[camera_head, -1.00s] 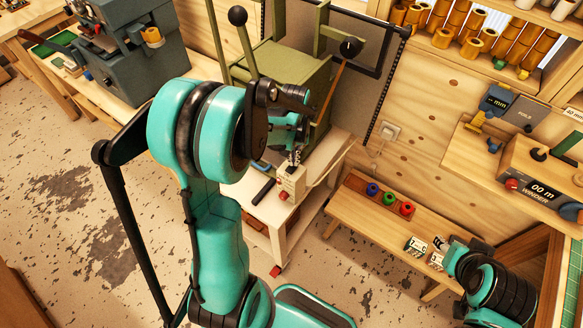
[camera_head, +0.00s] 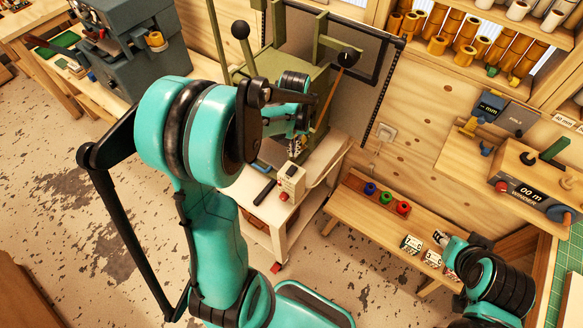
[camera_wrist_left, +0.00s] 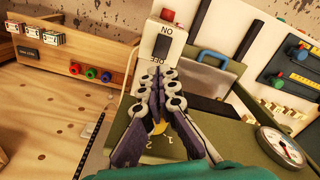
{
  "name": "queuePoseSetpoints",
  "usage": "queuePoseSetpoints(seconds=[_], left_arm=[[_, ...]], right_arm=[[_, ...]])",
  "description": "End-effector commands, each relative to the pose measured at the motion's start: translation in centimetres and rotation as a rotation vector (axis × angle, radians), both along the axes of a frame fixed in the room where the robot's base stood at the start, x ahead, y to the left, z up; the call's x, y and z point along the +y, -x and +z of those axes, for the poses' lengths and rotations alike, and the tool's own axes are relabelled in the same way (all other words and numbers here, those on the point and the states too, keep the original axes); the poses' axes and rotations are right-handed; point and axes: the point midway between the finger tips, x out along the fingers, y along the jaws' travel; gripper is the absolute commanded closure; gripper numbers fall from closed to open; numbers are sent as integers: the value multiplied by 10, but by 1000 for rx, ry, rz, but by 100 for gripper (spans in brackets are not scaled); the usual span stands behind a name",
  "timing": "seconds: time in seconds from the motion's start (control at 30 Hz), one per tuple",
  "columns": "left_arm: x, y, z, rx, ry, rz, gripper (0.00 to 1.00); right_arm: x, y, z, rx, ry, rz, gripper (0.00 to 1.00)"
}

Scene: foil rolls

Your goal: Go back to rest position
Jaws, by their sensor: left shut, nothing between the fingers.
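My left gripper (camera_head: 296,147) is in front of the green press (camera_head: 290,75), just above a small beige switch box (camera_head: 291,179). In the left wrist view, its fingers (camera_wrist_left: 160,76) are together with nothing between them. Their tips overlap the lower part of the switch box (camera_wrist_left: 163,42), which is marked ON and OFF; I cannot tell whether they touch it. My right gripper (camera_head: 439,238) is small at the lower right, by the low bench; its fingers are too small to read.
The low bench (camera_head: 360,222) carries blue, green and red knobs (camera_head: 387,198) and small number blocks (camera_head: 411,244). A white cart (camera_head: 277,229) stands under the press. The winder (camera_head: 530,190) is at the right, below shelves with gold rolls (camera_head: 465,45). Open floor (camera_head: 75,230) lies at the left.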

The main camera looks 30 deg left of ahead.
Motion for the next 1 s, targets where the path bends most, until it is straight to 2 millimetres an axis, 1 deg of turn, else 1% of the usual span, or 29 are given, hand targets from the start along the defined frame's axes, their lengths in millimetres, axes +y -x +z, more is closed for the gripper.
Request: queuePoseSetpoints(seconds=[0.47, 0.57, 0.67, 0.77, 0.93, 1.0], left_arm=[[0, 0, -1, -1, 0, 0, 100], [-3, 2, -1, -11, -3, -9, 100], [-11, 7, 0, -46, -11, -34, 100], [-25, 17, 0, -110, -26, -83, 100], [-53, 44, -4, -254, -59, -190, 100], [-64, 56, -9, -314, -73, -232, 100]], right_arm=[[0, 0, -1, 0, 0, 0, 60], [0, 0, -6, 0, 0, 0, 60], [0, 0, -18, 0, 0, 0, 60], [0, 0, -39, 0, 0, 0, 60], [0, 0, -80, 0, 0, 0, 60], [0, 0, -96, 0, 0, 0, 60]])
